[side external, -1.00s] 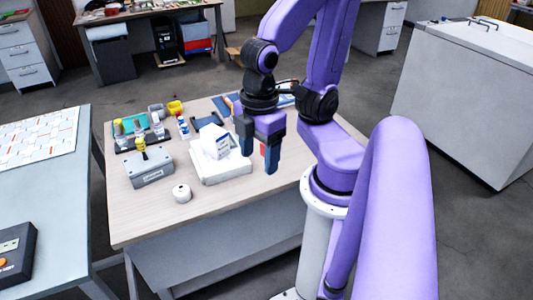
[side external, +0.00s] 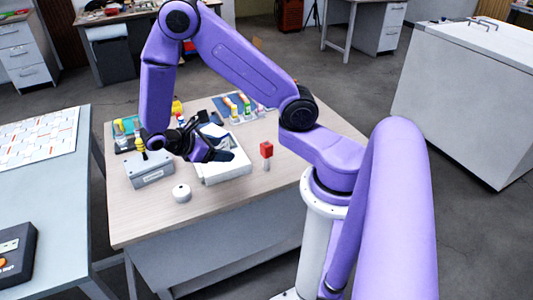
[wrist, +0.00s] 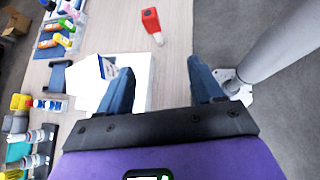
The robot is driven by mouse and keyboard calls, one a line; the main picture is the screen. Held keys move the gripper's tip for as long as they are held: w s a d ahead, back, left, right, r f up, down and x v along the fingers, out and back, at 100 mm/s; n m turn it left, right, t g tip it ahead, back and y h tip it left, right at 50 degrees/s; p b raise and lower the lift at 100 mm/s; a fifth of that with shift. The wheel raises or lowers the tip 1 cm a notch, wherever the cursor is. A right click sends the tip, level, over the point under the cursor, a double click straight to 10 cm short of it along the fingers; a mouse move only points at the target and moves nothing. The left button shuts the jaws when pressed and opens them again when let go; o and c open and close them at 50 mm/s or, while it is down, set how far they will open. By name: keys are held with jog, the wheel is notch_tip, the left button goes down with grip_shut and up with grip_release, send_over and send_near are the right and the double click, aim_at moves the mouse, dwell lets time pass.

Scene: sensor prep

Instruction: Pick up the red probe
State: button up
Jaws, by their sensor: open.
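The red probe (side external: 266,150) has a red block-shaped head on a thin pale stem and stands on the bare right part of the table. In the wrist view the red probe (wrist: 151,21) shows near the top, beyond and between the fingertips. My gripper (side external: 228,156) is over the white tray, to the left of the probe and apart from it. In the wrist view my gripper (wrist: 160,75) has its two dark blue fingers spread with nothing between them.
Coloured bottles (side external: 240,106) stand at the back. The table (side external: 240,200) is clear around the probe.

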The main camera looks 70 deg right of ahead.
jog(key=d+f+g+h, duration=0.1)
jog(key=d+f+g, duration=0.1)
jog(key=d+f, duration=0.2)
send_near(271, 147)
jog(key=shift+g+h, duration=0.3)
jog(key=shift+h, duration=0.1)
jog(key=d+f, duration=0.1)
jog(key=s+d+f, duration=0.1)
jog(key=d, duration=0.1)
jog(key=d+f, duration=0.1)
jog(key=shift+s+d+f, duration=0.3)
jog(key=shift+d+f, duration=0.05)
jog(key=shift+x, duration=2.85)
jog(key=shift+w+d+f, duration=0.1)
jog(key=shift+w+f, duration=0.05)
jog(key=c, duration=1.1)
